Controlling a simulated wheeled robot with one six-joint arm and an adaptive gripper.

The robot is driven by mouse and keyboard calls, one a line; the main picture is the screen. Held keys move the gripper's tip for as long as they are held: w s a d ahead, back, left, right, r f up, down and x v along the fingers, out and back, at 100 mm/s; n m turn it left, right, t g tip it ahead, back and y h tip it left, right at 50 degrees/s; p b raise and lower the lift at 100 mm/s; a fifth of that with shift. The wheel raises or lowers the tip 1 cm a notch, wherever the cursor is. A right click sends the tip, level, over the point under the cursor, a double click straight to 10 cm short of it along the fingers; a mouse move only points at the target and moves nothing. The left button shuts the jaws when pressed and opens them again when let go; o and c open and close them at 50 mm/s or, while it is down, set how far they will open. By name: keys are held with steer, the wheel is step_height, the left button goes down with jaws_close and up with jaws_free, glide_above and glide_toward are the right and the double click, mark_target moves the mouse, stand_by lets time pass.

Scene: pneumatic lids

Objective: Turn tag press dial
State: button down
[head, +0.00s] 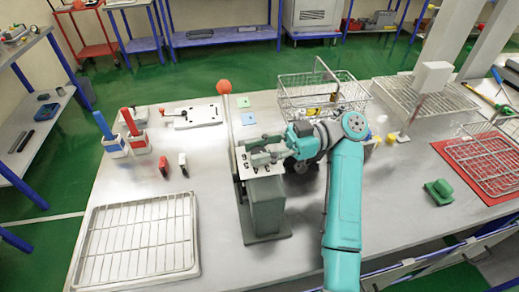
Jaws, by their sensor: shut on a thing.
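The tag press (266,208) is a grey-green block on a flat base in the middle of the table. It has a pale top plate (247,169) with small dark fittings. My gripper (264,158) is just over the top plate, reaching in from the right. Its jaws are shut on the tag press dial, which is mostly hidden by the fingers. The dial's marks and angle are too small to read. A long thin lever with a red ball (223,87) rises behind the press.
A wire rack tray (137,241) lies front left. A wire basket (318,92) is behind my arm. A green block (439,193) and a red mat (478,165) are at right.

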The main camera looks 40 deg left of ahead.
mark_target(259, 151)
steer(key=c, duration=0.8)
jaws_free()
step_height(259, 151, up, 10)
steer(key=shift+f, duration=0.1)
